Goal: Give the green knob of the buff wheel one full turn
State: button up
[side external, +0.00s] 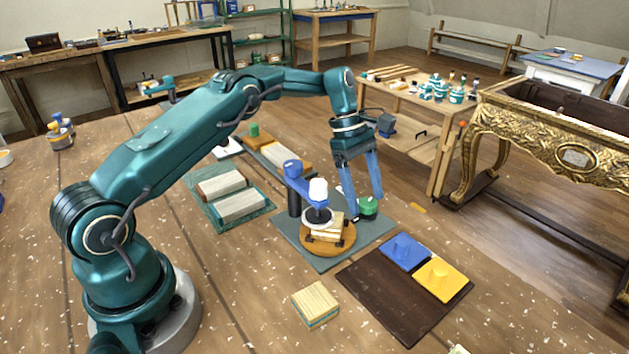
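The green knob (367,207) stands upright at the right side of the grey-green base plate (298,243). My gripper (366,207) points down over it, its two blue fingers wide apart, one on each side of the knob. Whether either fingertip touches the knob cannot be told. A round tan wheel (312,249) lies flat on the same plate, left of the knob, with a pale wooden block (326,232) on it. Any link between knob and wheel is not visible.
A dark brown board (385,305) with blue (404,251) and yellow (443,280) pieces lies to the front right. A loose wooden block (315,303) lies in front. A green tray (208,224) with two blocks is left. A gilt console (560,146) stands at right.

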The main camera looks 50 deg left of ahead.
jog(key=shift+v, duration=2.5)
jog(key=shift+w, duration=0.1)
